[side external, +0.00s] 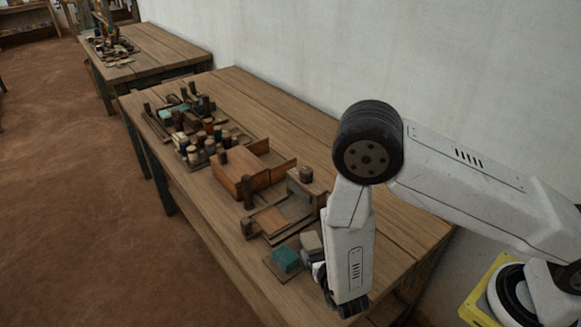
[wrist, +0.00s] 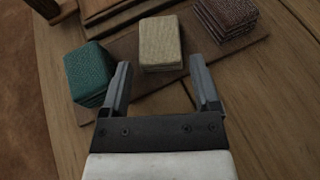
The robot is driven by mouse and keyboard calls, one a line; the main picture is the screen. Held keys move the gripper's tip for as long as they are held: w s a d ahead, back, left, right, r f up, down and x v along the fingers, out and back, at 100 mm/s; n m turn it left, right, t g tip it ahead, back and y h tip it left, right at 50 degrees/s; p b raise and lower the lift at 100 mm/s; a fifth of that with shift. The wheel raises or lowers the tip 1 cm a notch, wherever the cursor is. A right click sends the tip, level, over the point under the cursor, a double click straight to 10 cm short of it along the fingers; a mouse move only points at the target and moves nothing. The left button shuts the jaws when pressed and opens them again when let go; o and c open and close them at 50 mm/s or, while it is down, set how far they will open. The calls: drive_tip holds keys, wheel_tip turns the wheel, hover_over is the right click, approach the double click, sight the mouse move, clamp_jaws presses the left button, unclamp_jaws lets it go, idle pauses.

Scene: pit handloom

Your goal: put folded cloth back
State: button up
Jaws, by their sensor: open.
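Three folded cloths lie in a row in the wrist view: a teal one (wrist: 88,70) at left, a beige one (wrist: 160,42) in the middle, and a dark reddish-brown one (wrist: 226,16) at upper right. The teal and beige cloths rest at least partly on a flat brown board (wrist: 130,60). My gripper (wrist: 160,72) is open and empty, with its fingertips near the beige cloth's near edge, one to each side. In the side view the teal cloth (side external: 287,258) and beige cloth (side external: 311,242) show beside my gripper (side external: 318,275), which partly hides this area.
On the wooden table (side external: 230,100) stand an orange-brown wooden box (side external: 240,170), a shallow tray (side external: 272,220) and a rack of several spools (side external: 200,140). The wall (side external: 290,50) runs behind. Bare tabletop lies along the back edge.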

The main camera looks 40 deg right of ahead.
drive_tip(key=shift+v, duration=5.3)
drive_tip(key=shift+d+r+m+h, duration=0.15)
drive_tip(key=shift+d+m+h, duration=0.25)
drive_tip(key=shift+d+m, duration=0.1)
drive_tip(key=s+d+r+m+g, duration=0.2)
drive_tip(key=d+r+m+g, duration=0.1)
drive_tip(key=d+m+g, duration=0.5)
drive_tip(key=s+d+r+m+g, duration=0.3)
drive_tip(key=m+g, duration=0.2)
drive_tip(key=m, duration=0.6)
drive_tip(key=w+d+r+m+t+y, duration=0.1)
drive_tip(key=w+r+m+t+y, duration=0.2)
drive_tip(key=r+m, duration=0.4)
drive_tip(key=shift+w+d+m+y, duration=0.25)
drive_tip(key=shift+w+m+y, duration=0.55)
drive_tip(key=shift+m+y, duration=1.05)
drive_tip(key=shift+m+h, duration=0.45)
